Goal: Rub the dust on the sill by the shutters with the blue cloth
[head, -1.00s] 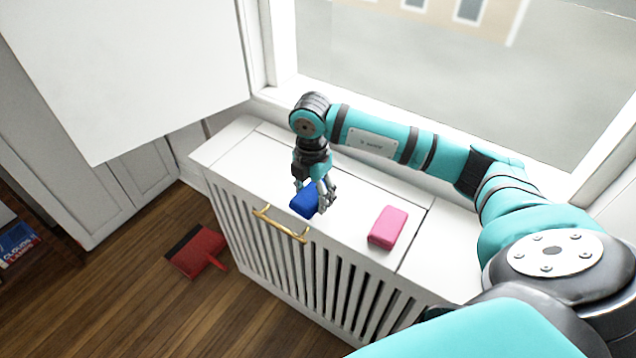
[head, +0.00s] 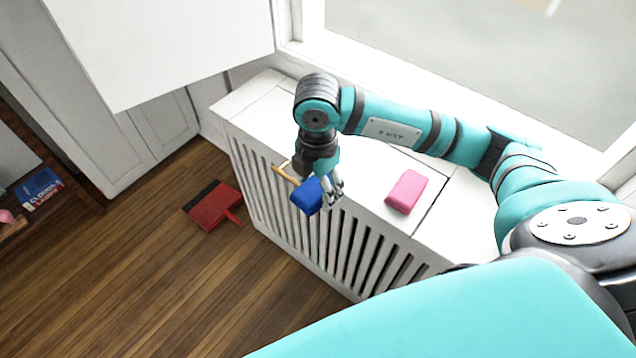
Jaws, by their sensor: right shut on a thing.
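The blue cloth (head: 306,196) is a small blue block-like pad in the head view. My right gripper (head: 325,196) is shut on it and holds it by the front edge of the white slatted cabinet. The white sill (head: 260,98) is the cabinet's top under the window, by the large white shutter panel (head: 165,45). I cannot make out dust on it; my right arm covers part of it. My left gripper is not in view.
A pink block (head: 407,191) lies on the cabinet top, right of the gripper. A brass handle (head: 284,174) is at the cabinet's front edge, partly hidden. A red dustpan (head: 213,206) lies on the wooden floor.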

